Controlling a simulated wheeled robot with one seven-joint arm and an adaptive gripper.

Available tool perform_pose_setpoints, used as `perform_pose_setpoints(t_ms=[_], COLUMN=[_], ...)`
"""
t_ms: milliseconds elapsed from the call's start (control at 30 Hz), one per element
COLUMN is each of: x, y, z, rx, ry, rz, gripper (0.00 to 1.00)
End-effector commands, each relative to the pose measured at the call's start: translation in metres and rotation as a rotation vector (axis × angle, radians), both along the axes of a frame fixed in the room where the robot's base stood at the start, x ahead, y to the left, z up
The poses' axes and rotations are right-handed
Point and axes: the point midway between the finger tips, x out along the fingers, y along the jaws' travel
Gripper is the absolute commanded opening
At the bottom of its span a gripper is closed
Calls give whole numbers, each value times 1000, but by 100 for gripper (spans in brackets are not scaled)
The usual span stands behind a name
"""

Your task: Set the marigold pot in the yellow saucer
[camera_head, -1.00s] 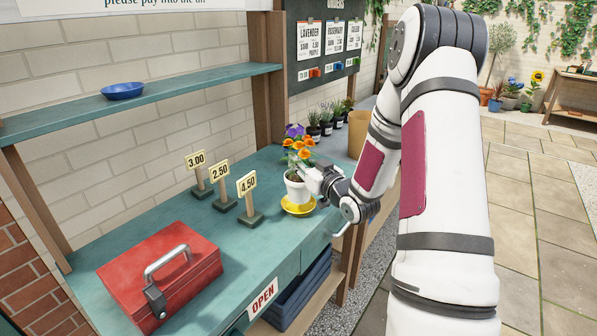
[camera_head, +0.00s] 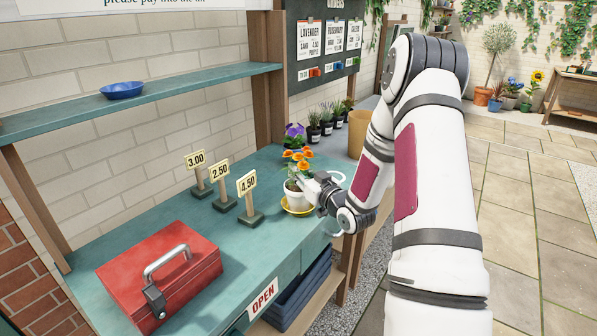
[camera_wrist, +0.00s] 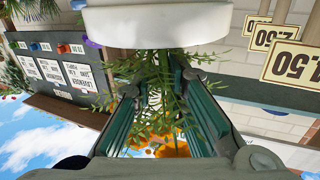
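The marigold pot (camera_head: 293,199) is white with orange flowers and green leaves. It stands upright in the yellow saucer (camera_head: 306,211) near the bench's front edge; the saucer's rim shows around its foot. My gripper (camera_head: 312,187) is at the pot's right side, near its rim. In the wrist view, turned upside down, the white pot (camera_wrist: 155,25) fills the top centre and is wider than the gap between my fingers (camera_wrist: 168,70). The fingers stand apart, with foliage showing between them. Whether either finger touches the pot is hidden.
A purple-flowered plant (camera_head: 294,134) stands behind the marigold. Price signs (camera_head: 248,186) stand to its left, and a red cash box (camera_head: 160,275) sits at the front left. A blue bowl (camera_head: 122,90) is on the shelf. The bench (camera_head: 215,230) is clear between signs and box.

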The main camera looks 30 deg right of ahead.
Motion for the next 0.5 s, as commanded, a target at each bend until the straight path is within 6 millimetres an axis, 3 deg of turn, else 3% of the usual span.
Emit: perform_pose_setpoints(t_ms=[33,100,500], x=[0,0,-1], y=[0,0,0], z=[0,0,8], rx=[0,0,-1], ry=[1,1,0], rz=[0,0,0], gripper=[22,34,34])
